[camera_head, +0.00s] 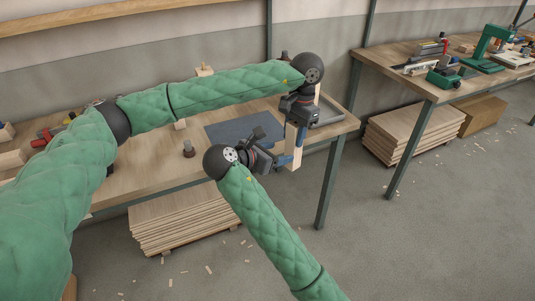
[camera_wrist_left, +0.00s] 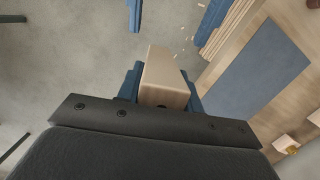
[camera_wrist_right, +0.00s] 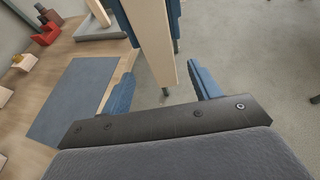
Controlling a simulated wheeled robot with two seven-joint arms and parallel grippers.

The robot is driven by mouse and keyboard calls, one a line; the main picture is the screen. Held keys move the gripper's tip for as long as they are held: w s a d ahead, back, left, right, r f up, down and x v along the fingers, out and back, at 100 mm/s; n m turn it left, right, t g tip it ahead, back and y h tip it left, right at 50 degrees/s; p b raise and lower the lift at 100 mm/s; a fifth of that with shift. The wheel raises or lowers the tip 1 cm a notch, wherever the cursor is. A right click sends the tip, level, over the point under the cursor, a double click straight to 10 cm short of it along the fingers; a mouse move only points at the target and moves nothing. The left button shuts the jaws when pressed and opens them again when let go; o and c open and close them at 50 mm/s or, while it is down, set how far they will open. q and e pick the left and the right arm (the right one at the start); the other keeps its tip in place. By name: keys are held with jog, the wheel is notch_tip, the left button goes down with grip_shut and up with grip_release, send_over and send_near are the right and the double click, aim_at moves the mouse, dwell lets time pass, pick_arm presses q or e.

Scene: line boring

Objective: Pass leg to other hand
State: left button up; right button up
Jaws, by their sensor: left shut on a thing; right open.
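The leg (camera_head: 292,133) is a pale wooden bar, held roughly upright off the right end of the workbench. My left gripper (camera_head: 299,128) is shut on its upper part; in the left wrist view the leg's end (camera_wrist_left: 166,75) sits between the blue fingers. My right gripper (camera_head: 283,161) is open at the leg's lower part. In the right wrist view the leg (camera_wrist_right: 152,45) comes down between the open blue fingers (camera_wrist_right: 163,88), with visible room at the sides. How deep it sits between them is hard to tell.
A blue-grey mat (camera_head: 232,128) lies on the workbench (camera_head: 150,165), with a small dark part (camera_head: 188,149) beside it. A grey tray (camera_head: 328,114) is at the bench's right end. A second bench (camera_head: 410,85) with tools stands right. Open floor lies in front.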

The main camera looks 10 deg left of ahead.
aim_at(289, 150)
jog(key=x, duration=0.7)
jog(key=shift+w+d, duration=0.1)
jog(key=shift+d, duration=0.05)
jog(key=c, duration=1.1)
pick_arm(q)
jog(key=o, duration=1.1)
jog(key=shift+o, duration=0.2)
pick_arm(e)
jog(key=shift+c, duration=0.2)
